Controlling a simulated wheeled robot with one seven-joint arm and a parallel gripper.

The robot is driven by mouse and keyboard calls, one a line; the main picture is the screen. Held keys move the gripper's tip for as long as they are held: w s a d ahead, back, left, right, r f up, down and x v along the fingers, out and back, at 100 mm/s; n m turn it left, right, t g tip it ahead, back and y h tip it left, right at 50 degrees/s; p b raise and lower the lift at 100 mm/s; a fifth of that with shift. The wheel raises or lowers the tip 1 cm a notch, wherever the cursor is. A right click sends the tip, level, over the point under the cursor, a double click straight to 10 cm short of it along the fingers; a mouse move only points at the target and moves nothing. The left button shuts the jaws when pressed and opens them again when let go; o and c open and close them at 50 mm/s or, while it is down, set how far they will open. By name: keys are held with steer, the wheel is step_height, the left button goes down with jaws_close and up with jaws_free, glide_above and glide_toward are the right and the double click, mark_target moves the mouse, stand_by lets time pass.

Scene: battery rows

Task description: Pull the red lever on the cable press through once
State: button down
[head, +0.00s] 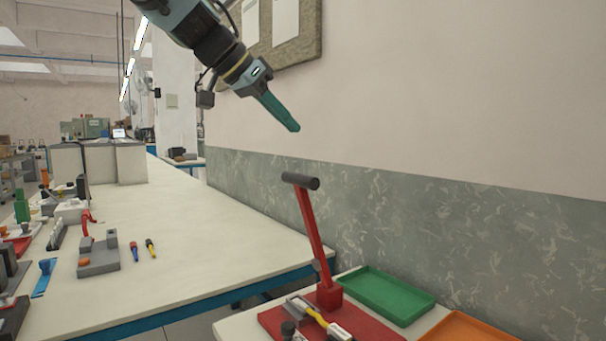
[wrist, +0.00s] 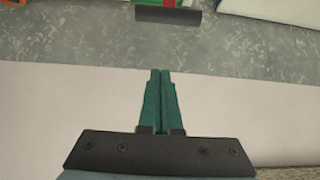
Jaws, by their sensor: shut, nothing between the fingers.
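The cable press has a red lever (head: 313,235) with a dark crossbar handle (head: 300,181) at its top. The lever stands nearly upright, its top tilted to the left in the head view, on a red base plate (head: 370,325). In the wrist view the dark handle (wrist: 168,16) shows at the top edge, with a bit of red behind it. My gripper (head: 293,127) is shut and empty, its green fingers pointing down and right. It is above the handle in the head view and apart from it. The fingertips also show in the wrist view (wrist: 160,72).
A green tray (head: 425,307) and an orange tray (head: 470,328) lie right of the press. A long workbench (head: 190,230) with tools and fixtures is at left. The wall (head: 450,110) stands close behind. Air between gripper and handle is clear.

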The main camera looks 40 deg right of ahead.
steer(key=d+f+p, duration=0.1)
steer(key=f, duration=0.1)
steer(key=d+f+p, duration=0.1)
steer(key=d+f, duration=0.1)
steer(key=f, duration=0.1)
steer(key=d+f+p, duration=0.1)
steer(key=f, duration=0.2)
steer(key=shift+d, duration=0.3)
steer(key=shift+a+f, duration=0.35)
steer(key=shift+f+b, duration=0.15)
steer(key=shift+b, duration=0.2)
